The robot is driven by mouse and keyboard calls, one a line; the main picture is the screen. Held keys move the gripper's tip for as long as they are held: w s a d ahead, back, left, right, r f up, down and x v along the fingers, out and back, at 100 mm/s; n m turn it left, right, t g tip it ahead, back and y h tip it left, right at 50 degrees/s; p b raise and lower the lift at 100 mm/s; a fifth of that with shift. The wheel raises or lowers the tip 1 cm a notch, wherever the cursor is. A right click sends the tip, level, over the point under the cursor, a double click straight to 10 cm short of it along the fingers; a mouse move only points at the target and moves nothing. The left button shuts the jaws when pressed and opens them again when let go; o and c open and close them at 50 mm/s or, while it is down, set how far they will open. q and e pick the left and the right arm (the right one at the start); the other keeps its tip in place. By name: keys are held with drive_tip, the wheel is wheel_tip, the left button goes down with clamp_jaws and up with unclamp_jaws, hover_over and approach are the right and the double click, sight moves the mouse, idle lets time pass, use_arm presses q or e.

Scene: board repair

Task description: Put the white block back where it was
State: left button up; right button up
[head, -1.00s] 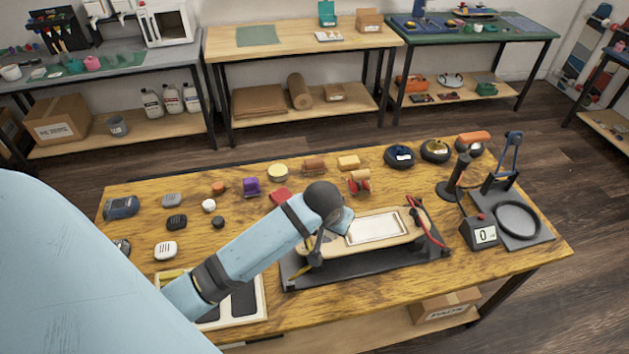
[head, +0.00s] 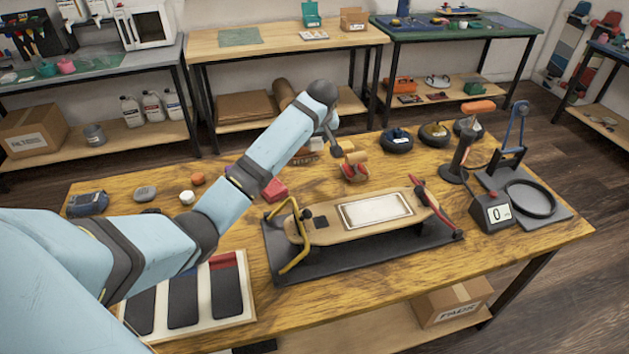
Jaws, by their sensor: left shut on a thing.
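My left gripper (head: 336,148) is above the back middle of the wooden table, just behind the skateboard deck. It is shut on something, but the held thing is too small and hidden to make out. My right gripper is not in view.
The skateboard deck (head: 325,232) with a white panel (head: 376,210) lies on a black stand, between a yellow clamp (head: 293,262) and a red one (head: 428,198). A tray of dark pads (head: 243,311) is at front left.

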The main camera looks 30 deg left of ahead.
use_arm(q)
drive_tip(key=b, duration=0.1)
hover_over(313, 181)
drive_tip(key=s+d, duration=0.1)
wheel_tip(313, 181, down, 9)
drive_tip(key=shift+d+f, duration=0.1)
drive_tip(key=shift+f, duration=0.1)
drive_tip(key=shift+f+b, duration=0.4)
drive_tip(key=shift+f, duration=1.95)
drive_tip(key=o, duration=0.8)
drive_tip(key=shift+f, duration=0.1)
drive_tip(key=shift+o, duration=0.2)
